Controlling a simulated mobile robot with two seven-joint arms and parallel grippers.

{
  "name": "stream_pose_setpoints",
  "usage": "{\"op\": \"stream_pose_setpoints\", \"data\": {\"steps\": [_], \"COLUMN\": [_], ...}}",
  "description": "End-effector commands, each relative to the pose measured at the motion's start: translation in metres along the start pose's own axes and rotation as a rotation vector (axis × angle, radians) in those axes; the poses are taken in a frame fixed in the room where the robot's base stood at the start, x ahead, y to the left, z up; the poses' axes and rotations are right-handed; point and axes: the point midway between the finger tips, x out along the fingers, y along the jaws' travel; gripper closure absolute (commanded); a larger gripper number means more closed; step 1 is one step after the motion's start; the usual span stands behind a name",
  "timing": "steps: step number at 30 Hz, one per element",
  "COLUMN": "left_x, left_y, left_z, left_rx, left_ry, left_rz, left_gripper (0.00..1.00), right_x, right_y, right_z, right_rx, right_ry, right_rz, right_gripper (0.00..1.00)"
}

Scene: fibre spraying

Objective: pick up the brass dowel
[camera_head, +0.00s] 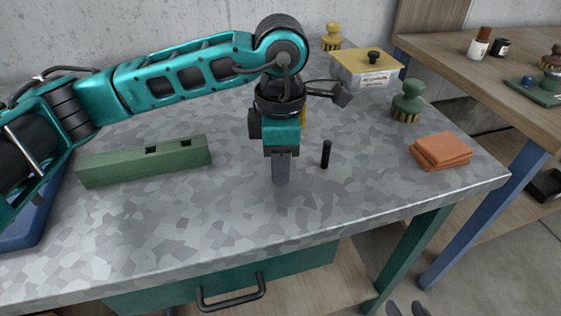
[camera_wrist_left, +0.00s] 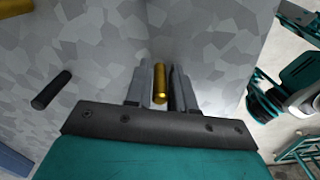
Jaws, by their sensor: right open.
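The brass dowel (camera_wrist_left: 160,84) stands between the two fingers of my left gripper (camera_wrist_left: 162,90) in the left wrist view. Only slim dark gaps show beside it, and I cannot tell whether the fingers press on it. In the head view my left gripper (camera_head: 281,180) points straight down with its fingertips low over the table, and its near finger hides the dowel. My right gripper (camera_head: 407,309) shows only as dark fingertips at the bottom edge, apart and empty, off the table's front.
A black dowel (camera_head: 326,154) stands close to the left gripper; it also shows in the wrist view (camera_wrist_left: 52,90). A green slotted block (camera_head: 145,165) lies left. Orange cloths (camera_head: 441,151), a green brush (camera_head: 408,101) and a yellow-lidded box (camera_head: 367,70) are right and behind. The front middle is clear.

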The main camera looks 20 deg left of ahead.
Motion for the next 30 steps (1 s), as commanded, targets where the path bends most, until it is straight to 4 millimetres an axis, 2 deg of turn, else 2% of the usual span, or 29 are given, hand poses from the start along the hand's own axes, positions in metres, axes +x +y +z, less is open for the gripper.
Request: {"op": "stream_pose_setpoints", "data": {"steps": [1,7,22,26,30], "left_x": [0.000,0.000,-0.005,-0.016,-0.043], "left_y": [0.000,0.000,0.000,0.000,0.001], "left_z": [0.000,0.000,0.000,0.001,0.001], "left_rx": [0.000,0.000,0.000,0.001,0.002], "left_ry": [0.000,0.000,-0.001,-0.002,-0.004], "left_rz": [0.000,0.000,0.001,0.002,0.004], "left_gripper": [0.82,1.00,1.00,1.00,1.00], "right_x": [0.000,-0.001,-0.001,-0.002,-0.004], "right_y": [0.000,-0.001,0.001,0.001,0.002], "right_z": [0.001,0.005,0.006,0.005,0.002], "right_rx": [0.000,0.001,-0.006,-0.009,-0.010], "right_ry": [-0.002,-0.009,-0.012,-0.012,-0.008], "right_rz": [0.000,-0.001,-0.001,0.000,0.001], "right_gripper": [0.57,0.57,0.57,0.57,0.57]}}
